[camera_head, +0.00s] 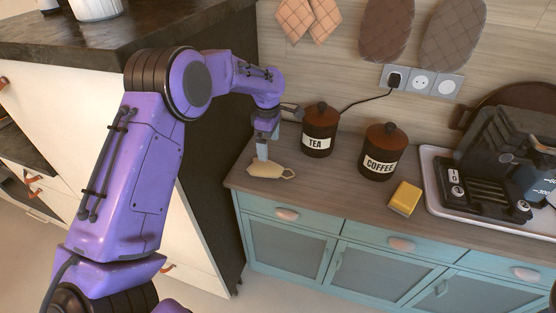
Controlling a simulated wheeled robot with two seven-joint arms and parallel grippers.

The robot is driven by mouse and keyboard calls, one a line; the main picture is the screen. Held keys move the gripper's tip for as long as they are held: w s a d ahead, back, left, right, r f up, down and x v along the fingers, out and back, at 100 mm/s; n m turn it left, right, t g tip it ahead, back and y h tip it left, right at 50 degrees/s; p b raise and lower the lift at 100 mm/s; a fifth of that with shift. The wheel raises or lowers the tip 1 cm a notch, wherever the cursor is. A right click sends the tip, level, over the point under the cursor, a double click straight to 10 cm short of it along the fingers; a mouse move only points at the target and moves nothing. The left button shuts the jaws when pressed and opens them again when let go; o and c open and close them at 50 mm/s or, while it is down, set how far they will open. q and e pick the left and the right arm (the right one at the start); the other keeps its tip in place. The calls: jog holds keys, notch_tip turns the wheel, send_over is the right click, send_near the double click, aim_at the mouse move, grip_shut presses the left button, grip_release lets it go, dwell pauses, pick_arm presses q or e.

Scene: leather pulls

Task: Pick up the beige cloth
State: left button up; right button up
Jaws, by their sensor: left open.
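The beige cloth (272,171) lies flat on the wooden counter, near its left end and in front of the tea canister. It has a small loop at its right end. My left gripper (262,157) points down at the cloth's left part from above. Its fingers are open. The fingertips overlap the cloth's upper edge in the picture; I cannot tell whether they touch it. My right gripper is not in view.
A dark TEA canister (318,143) stands close behind the cloth, with a COFFEE canister (381,160) to its right. A yellow sponge (405,199) and a white tray (432,181) with a coffee machine (490,165) are farther right. A tall dark cabinet side borders the counter's left.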

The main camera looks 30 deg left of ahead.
pick_arm(q)
jog(key=p, duration=0.1)
send_over(269, 165)
jog(key=f, duration=0.4)
jog(key=shift+s+f, duration=0.2)
jog(key=shift+s, duration=0.2)
jog(key=f, duration=0.1)
jog(key=f+p, duration=0.1)
jog(key=f, duration=0.1)
jog(key=w+f+p, duration=0.1)
jog(key=f, duration=0.1)
jog(key=shift+f, duration=0.2)
jog(key=shift+s+f, duration=0.1)
jog(key=shift+f, duration=0.05)
jog(key=shift+s, duration=0.1)
jog(key=shift+c, duration=0.3)
jog(key=c, duration=0.8)
